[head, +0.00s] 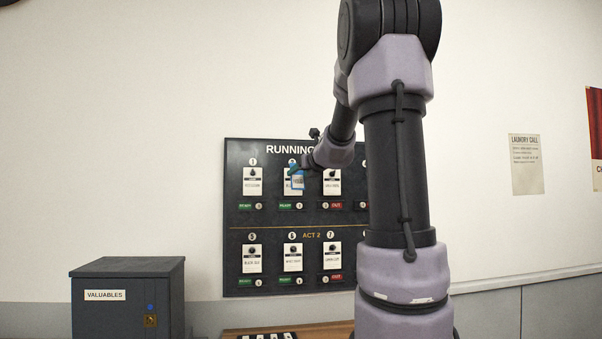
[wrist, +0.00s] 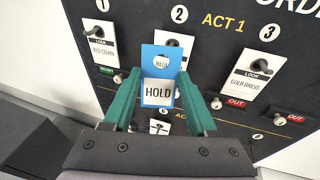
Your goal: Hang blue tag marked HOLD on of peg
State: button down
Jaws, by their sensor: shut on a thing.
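A blue tag (wrist: 159,62) with a white HOLD label is between the green fingers of my gripper (wrist: 157,80) in the wrist view. Its upper part reads BLUE and has a dark spot, perhaps its hole. In the head view the tag (head: 298,183) shows small in front of position 2 of the dark running-order board (head: 275,228). My gripper (head: 293,172) is shut on it there. The tag covers most of the card under number 2 and the area below it. Whether it touches the board or a peg I cannot tell.
Cards hang on pegs under numbers 1 (wrist: 103,48) and 3 (wrist: 250,80). Small pegs (wrist: 217,103) sit below, beside READY and OUT labels. A grey VALUABLES box (head: 128,300) stands lower left. My arm hides the board's right side in the head view.

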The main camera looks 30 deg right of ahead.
aim_at(301, 172)
jog(key=shift+w+d+f, duration=0.1)
jog(key=shift+w+d, duration=0.15)
jog(key=shift+w, duration=0.55)
jog(key=shift+w+d+f, duration=0.1)
jog(key=shift+w+d, duration=0.15)
jog(key=shift+w, duration=0.6)
jog(key=shift+w+d+f, duration=0.1)
jog(key=shift+w+d, duration=0.15)
jog(key=shift+w, duration=0.55)
jog(key=shift+w+f, duration=0.15)
jog(key=shift+w, duration=0.4)
jog(key=shift+d, duration=0.15)
jog(key=shift+c, duration=0.6)
grip_release()
